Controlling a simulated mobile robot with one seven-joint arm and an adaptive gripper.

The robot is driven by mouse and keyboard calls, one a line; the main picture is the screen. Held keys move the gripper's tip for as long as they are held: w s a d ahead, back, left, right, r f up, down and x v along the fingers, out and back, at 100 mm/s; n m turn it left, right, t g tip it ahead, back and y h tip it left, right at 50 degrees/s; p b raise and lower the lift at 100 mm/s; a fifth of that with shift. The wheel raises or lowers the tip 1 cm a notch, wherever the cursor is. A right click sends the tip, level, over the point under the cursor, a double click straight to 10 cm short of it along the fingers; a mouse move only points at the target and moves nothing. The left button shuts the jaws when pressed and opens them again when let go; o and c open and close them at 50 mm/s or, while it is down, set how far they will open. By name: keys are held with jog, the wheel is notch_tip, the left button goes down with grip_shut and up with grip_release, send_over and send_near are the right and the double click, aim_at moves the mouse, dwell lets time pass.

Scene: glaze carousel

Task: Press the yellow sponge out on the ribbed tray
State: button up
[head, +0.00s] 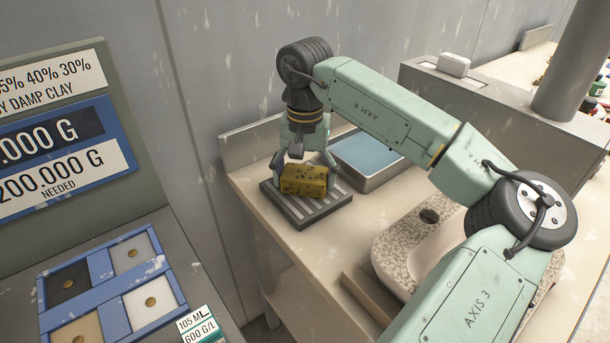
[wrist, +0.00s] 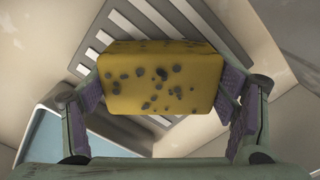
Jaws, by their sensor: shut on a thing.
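The yellow sponge (head: 303,181) with dark spots is held between the two fingers of my gripper (head: 304,166). It sits over the ribbed tray (head: 318,209), a dark grey tray with pale slots, on the counter. In the wrist view the sponge (wrist: 165,80) fills the middle, with a finger of my gripper (wrist: 166,98) against each end. The ribbed tray (wrist: 112,24) shows behind and around it. I cannot tell whether the sponge touches the ribs or hangs just above them.
A tray of blue water (head: 368,155) stands right behind the ribbed tray. A speckled basin (head: 405,250) is to the right, partly behind my arm. A blue-framed panel (head: 110,285) and a sign board (head: 60,150) are at left. Counter space in front of the tray is clear.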

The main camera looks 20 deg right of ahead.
jog(key=shift+r+p, duration=2.05)
jog(key=shift+r, duration=1.45)
